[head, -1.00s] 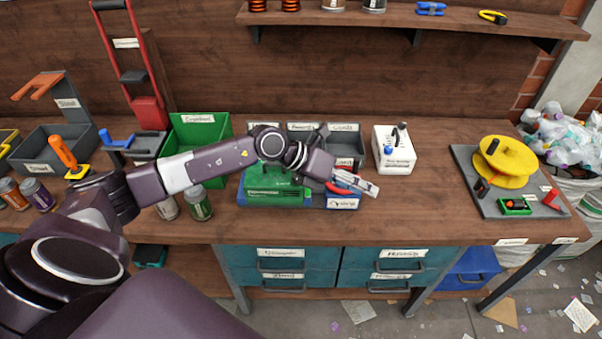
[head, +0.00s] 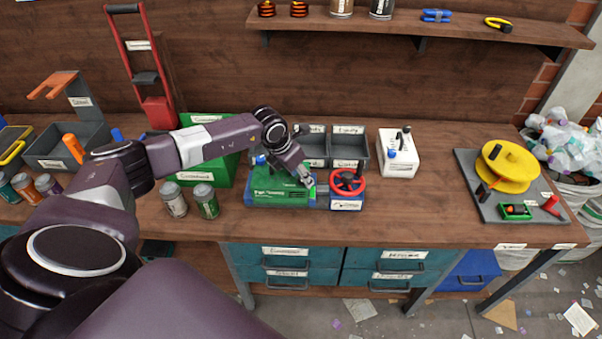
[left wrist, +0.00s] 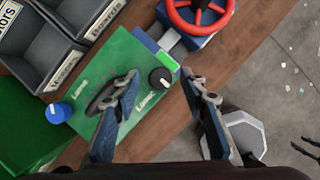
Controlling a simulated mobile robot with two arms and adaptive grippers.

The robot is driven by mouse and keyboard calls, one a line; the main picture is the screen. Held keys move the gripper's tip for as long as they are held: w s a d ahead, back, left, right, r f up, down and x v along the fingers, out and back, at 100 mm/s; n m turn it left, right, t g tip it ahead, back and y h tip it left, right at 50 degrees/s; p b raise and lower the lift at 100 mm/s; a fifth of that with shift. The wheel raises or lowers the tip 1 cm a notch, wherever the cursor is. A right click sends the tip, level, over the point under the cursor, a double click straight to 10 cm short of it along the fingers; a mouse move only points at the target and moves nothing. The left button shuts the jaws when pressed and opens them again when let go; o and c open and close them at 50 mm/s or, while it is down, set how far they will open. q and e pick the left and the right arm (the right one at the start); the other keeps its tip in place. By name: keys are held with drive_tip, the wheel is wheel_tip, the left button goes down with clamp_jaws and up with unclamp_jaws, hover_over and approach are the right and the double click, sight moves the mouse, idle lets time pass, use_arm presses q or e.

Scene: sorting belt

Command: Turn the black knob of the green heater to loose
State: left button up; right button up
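The green heater (head: 270,196) stands on the bench, left of the red wheel. In the left wrist view its green top (left wrist: 122,58) bears a round black knob (left wrist: 160,79) near one edge, a blue knob (left wrist: 58,112) at the opposite side and a dark handle between them. My left gripper (head: 308,181) is over the heater's right end. In the left wrist view its fingers (left wrist: 160,86) are apart, with the black knob showing between the tips. I cannot tell whether they touch it. The lettering beside the knobs is blurred.
The red wheel (head: 347,181) on its blue base is close on the heater's right. Grey bins (head: 314,149) and a green bin (head: 222,177) stand behind and left. Two jars (head: 206,201) stand front left. A white canister (head: 398,155) is at the right.

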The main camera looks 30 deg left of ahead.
use_arm(q)
drive_tip(key=shift+w+f, duration=0.1)
drive_tip(key=shift+f, duration=0.15)
clamp_jaws()
